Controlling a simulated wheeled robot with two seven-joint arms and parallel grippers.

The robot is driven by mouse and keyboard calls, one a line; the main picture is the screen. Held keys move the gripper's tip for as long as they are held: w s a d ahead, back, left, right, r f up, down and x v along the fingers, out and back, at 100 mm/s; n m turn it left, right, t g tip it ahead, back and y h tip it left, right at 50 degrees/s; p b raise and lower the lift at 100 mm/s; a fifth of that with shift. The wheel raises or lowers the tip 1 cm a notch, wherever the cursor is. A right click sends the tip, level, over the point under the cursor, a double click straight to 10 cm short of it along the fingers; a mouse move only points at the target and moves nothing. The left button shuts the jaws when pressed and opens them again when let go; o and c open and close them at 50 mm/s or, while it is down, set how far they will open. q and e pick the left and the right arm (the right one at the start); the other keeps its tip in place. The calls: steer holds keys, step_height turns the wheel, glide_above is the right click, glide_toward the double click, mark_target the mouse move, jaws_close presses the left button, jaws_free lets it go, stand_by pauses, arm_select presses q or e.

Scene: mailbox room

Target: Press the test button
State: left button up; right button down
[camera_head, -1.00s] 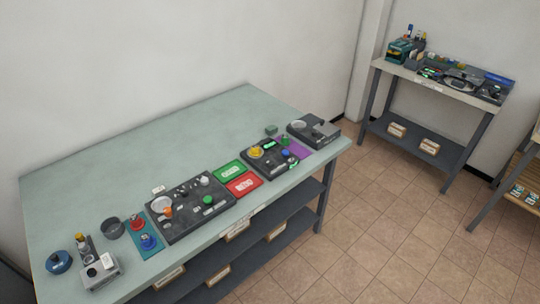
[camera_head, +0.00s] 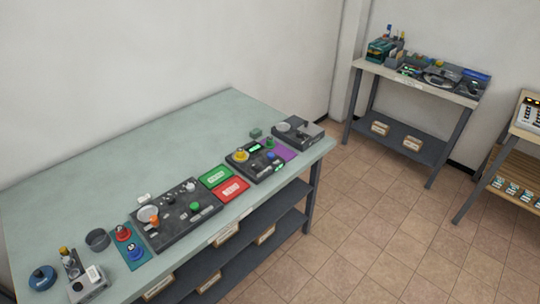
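A pale green workbench (camera_head: 110,150) fills the left of the head view and carries several dark devices. A dark panel (camera_head: 175,232) in its middle front has a green button (camera_head: 195,207), an orange knob and white parts. Which control is the test button I cannot tell, as labels are too small to read. Neither of my grippers shows.
A green tray (camera_head: 215,176) and a red tray (camera_head: 231,190) lie between the two devices. A second table (camera_head: 458,96) with equipment stands at the back right, and a wooden rack (camera_head: 515,172) at the right edge. The tiled floor (camera_head: 370,235) between them is clear.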

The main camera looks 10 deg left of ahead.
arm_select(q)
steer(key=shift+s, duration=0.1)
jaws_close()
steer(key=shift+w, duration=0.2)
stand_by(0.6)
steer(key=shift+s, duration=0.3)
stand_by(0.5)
